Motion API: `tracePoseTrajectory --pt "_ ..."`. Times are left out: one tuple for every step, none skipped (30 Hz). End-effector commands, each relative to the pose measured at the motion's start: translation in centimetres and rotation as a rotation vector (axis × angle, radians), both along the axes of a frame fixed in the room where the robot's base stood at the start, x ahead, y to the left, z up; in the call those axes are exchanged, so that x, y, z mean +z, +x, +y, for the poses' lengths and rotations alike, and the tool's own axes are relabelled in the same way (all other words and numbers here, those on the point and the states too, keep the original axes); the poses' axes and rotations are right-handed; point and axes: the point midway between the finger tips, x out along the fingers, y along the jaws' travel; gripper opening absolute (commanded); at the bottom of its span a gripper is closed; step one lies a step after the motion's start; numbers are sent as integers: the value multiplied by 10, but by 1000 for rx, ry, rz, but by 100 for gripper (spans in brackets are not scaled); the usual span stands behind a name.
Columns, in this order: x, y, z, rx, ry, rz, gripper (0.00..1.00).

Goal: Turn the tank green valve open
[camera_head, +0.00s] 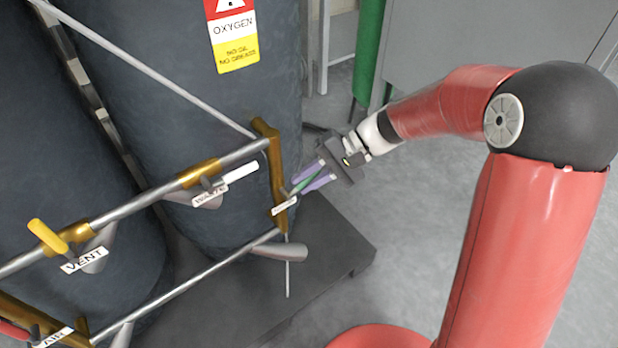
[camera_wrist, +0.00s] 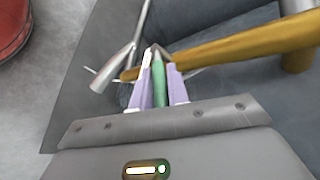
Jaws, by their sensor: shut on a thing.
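The green valve handle (camera_head: 303,184) is at the right end of the pipe frame, by a brass pipe piece (camera_head: 277,165) and a small white label (camera_head: 284,205). My gripper (camera_head: 311,178) has its purple fingers on both sides of the green handle and is shut on it. In the wrist view the green handle (camera_wrist: 159,84) lies between the two purple fingers (camera_wrist: 159,88), pointing away toward the brass pipe (camera_wrist: 230,45). The fingers hide part of the handle's sides. The label's text is too small to read.
A white-handled valve (camera_head: 240,172) and a yellow-handled valve (camera_head: 48,237) labelled VENT sit along the same pipe to the left. A red handle (camera_head: 14,331) shows at lower left. Dark tanks, one with an OXYGEN label (camera_head: 233,30), stand behind.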

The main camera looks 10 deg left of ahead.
Motion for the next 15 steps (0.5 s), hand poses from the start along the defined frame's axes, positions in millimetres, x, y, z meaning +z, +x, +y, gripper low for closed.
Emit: tracePoseTrajectory --pt "5 -1 1 1 -26 -35 0" --pt "6 -2 1 1 -42 -53 0" --pt "7 -2 2 1 -63 -78 0" --pt "8 -3 2 2 -78 -95 0" --pt "9 -3 3 1 -94 -113 0" --pt "11 -4 3 0 -111 -135 0" --pt "11 -4 4 1 -126 -151 0" --pt "12 -5 4 1 -138 -167 0" --pt "13 -5 5 0 -154 -186 0" --pt "14 -6 5 1 -167 -197 0" --pt "14 -6 5 0 -178 -210 0" --pt "15 -7 6 1 -191 -226 0" --pt "15 -7 6 1 -200 -237 0" --pt "16 -7 7 0 -208 -246 0" --pt "16 -8 7 0 -219 -257 0"
